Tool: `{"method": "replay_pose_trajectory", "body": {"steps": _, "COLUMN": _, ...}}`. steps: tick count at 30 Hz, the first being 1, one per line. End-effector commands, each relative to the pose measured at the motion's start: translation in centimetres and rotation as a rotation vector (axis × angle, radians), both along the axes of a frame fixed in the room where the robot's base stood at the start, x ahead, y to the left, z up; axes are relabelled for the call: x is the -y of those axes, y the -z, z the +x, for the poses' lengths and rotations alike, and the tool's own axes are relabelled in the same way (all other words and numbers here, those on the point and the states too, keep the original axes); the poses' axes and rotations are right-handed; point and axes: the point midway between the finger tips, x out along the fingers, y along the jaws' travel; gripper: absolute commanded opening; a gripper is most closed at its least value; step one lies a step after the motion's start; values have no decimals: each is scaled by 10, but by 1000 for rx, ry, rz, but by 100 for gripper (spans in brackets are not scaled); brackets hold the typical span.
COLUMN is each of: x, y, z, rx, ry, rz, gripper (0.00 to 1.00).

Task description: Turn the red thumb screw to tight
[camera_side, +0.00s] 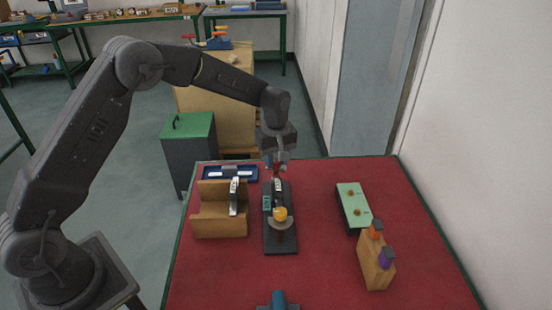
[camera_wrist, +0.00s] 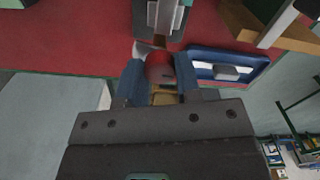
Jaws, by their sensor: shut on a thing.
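My gripper (camera_side: 276,166) is at the far end of a dark stand (camera_side: 281,240) on the red table. In the wrist view my gripper (camera_wrist: 160,78) has its two blue fingers on either side of a red round part, the red thumb screw (camera_wrist: 159,66), and is shut on it. In the side view the screw is a small red patch (camera_side: 277,168) mostly hidden by the fingers. A metal piece lies along the stand just in front of the screw. I cannot tell the screw's turn angle.
A wooden holder (camera_side: 212,219) with a metal tool stands left of the stand, and a blue tray (camera_side: 246,172) lies behind it. A pale green block (camera_side: 349,200) and a wooden block (camera_side: 372,265) with orange and purple tops are at right. The red table (camera_side: 320,280) is clear at front right.

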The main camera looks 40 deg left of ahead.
Motion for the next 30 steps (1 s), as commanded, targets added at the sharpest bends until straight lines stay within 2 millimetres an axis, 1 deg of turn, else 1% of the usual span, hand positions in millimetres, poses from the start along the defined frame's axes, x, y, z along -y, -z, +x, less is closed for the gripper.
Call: {"method": "replay_pose_trajectory", "body": {"steps": 30, "x": 1, "y": -1, "z": 1, "rx": 1, "ry": 966, "rz": 0, "gripper": 8}}
